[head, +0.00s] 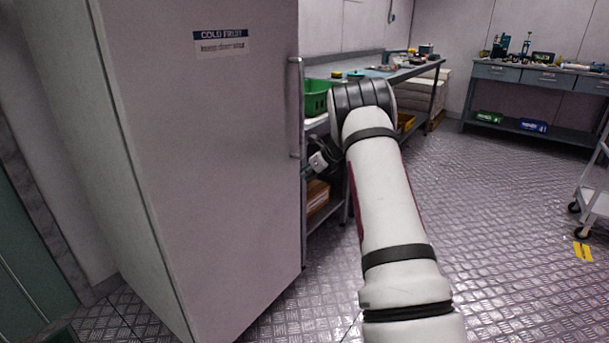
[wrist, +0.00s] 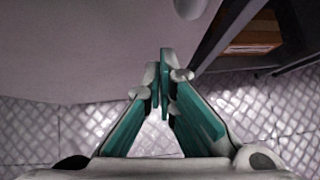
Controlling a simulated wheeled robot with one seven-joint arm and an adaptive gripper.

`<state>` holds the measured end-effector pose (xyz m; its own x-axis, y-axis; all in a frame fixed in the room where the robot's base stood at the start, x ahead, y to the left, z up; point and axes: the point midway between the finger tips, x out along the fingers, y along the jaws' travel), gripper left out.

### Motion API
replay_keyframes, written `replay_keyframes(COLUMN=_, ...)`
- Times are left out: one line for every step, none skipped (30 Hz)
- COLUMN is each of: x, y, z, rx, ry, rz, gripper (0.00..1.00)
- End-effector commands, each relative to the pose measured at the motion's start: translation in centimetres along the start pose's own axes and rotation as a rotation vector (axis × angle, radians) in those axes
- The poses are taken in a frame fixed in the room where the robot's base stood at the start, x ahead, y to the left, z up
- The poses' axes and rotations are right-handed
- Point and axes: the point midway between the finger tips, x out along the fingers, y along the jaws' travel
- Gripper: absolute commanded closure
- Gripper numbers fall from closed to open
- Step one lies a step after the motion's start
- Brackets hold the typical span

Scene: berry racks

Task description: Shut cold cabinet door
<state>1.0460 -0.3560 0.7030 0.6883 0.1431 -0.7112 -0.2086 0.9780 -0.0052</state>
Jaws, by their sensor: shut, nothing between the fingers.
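The cold cabinet door (head: 215,130) is a tall pale panel with a "COLD FRUIT" label, at the left of the head view. I see no clear gap along its visible edges, but cannot tell if it is fully shut. Its upright bar handle (head: 297,108) is at the right edge. My gripper (wrist: 163,62) is shut and empty, its teal fingers pressed together. In the wrist view the pale door surface (wrist: 75,50) lies beyond the fingertips; I cannot tell if they touch it. In the head view my arm mostly hides the gripper, near the handle's lower end.
A workbench (head: 418,70) with a green crate (head: 317,97) stands behind the arm. A brown box (head: 317,196) lies on its lower shelf. Another bench (head: 545,78) is at the back right, with a trolley (head: 594,200) at the right edge. The metal floor between is clear.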

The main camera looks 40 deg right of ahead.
Motion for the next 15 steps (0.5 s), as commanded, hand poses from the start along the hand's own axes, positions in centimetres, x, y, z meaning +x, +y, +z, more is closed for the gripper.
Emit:
replay_keyframes(x=-0.8, y=-0.1, z=-0.1, rx=0.003, ry=0.002, rz=-0.001, gripper=1.0)
replay_keyframes(x=-1.1, y=-0.2, z=-0.1, rx=0.003, ry=0.002, rz=-0.002, gripper=1.0)
replay_keyframes(x=-1.7, y=-0.3, z=-0.1, rx=0.003, ry=0.001, rz=-0.002, gripper=1.0)
replay_keyframes(x=-2.1, y=-0.3, z=-0.1, rx=0.004, ry=0.001, rz=-0.002, gripper=1.0)
replay_keyframes(x=-2.5, y=-0.3, z=-0.1, rx=0.004, ry=0.002, rz=-0.002, gripper=1.0)
replay_keyframes(x=-3.1, y=-0.4, z=-0.1, rx=0.004, ry=0.002, rz=-0.002, gripper=1.0)
replay_keyframes(x=-3.6, y=-0.4, z=-0.1, rx=0.003, ry=0.002, rz=-0.002, gripper=1.0)
replay_keyframes(x=-4.0, y=-0.5, z=-0.1, rx=0.004, ry=0.002, rz=-0.002, gripper=1.0)
replay_keyframes(x=-4.7, y=-0.5, z=-0.1, rx=0.004, ry=0.002, rz=-0.003, gripper=1.0)
replay_keyframes(x=-5.1, y=-0.6, z=-0.1, rx=0.004, ry=0.002, rz=-0.002, gripper=1.0)
replay_keyframes(x=-5.7, y=-0.6, z=-0.1, rx=0.004, ry=0.002, rz=-0.003, gripper=1.0)
replay_keyframes(x=-6.3, y=-0.6, z=-0.1, rx=0.004, ry=0.002, rz=-0.002, gripper=1.0)
replay_keyframes(x=-6.7, y=-0.7, z=-0.1, rx=0.003, ry=0.002, rz=-0.001, gripper=1.0)
replay_keyframes(x=-7.0, y=-0.7, z=-0.1, rx=0.003, ry=0.002, rz=-0.001, gripper=1.0)
replay_keyframes(x=-7.4, y=-0.7, z=-0.2, rx=0.003, ry=0.003, rz=-0.001, gripper=1.0)
